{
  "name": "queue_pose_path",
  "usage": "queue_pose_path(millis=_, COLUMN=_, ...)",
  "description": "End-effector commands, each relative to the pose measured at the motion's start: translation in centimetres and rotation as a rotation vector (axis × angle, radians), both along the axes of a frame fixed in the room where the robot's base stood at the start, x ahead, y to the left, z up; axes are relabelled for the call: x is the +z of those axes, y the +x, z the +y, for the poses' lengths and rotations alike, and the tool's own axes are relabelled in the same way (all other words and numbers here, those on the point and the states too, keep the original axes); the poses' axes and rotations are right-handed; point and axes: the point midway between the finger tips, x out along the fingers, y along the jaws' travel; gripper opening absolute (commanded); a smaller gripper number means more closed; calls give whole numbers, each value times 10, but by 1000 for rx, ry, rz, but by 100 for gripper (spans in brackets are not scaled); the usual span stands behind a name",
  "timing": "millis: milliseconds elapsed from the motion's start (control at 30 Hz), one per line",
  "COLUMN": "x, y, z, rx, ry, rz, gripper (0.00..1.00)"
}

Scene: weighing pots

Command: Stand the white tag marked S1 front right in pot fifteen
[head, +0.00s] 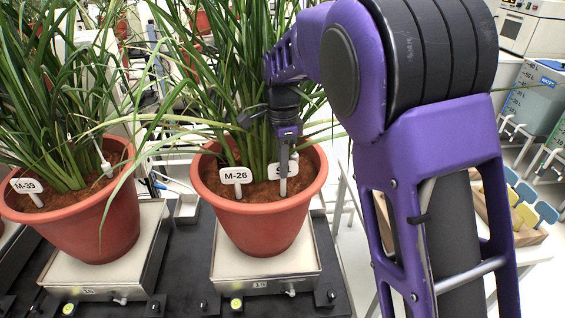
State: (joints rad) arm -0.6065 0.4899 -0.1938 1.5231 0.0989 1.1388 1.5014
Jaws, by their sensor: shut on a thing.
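The terracotta pot (255,217) at the picture's middle stands on a scale whose label appears to read 15. It holds dark soil and a tall grassy plant. A white tag (276,172) with a visible S stands upright at the soil in the front right of this pot. My gripper (284,152) comes down from above and is shut on this tag, hiding part of its face. The tag's stem reaches down to the soil; how deep it goes I cannot tell. A second white tag marked M-26 (236,177) stands front left in the same pot.
Another pot (85,222) with a tag marked M-39 (26,186) stands on a scale at the left. Long leaves hang around my gripper. A wooden box (495,215) with blue and yellow tags is at the right, beyond my arm.

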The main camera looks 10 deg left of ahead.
Motion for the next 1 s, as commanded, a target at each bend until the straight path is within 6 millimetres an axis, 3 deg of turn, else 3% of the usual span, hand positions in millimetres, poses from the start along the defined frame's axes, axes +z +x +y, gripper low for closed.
queue_pose_path(millis=233, x=-11, y=0, z=0, rx=0, ry=0, rz=0, gripper=0)
queue_pose_path(millis=300, x=-10, y=0, z=0, rx=0, ry=0, rz=-1, gripper=18)
queue_pose_path(millis=433, x=-10, y=0, z=0, rx=0, ry=0, rz=0, gripper=41)
queue_pose_path(millis=767, x=-7, y=0, z=0, rx=0, ry=0, rz=-1, gripper=42)
queue_pose_path(millis=1000, x=27, y=1, z=0, rx=0, ry=2, rz=-4, gripper=42)
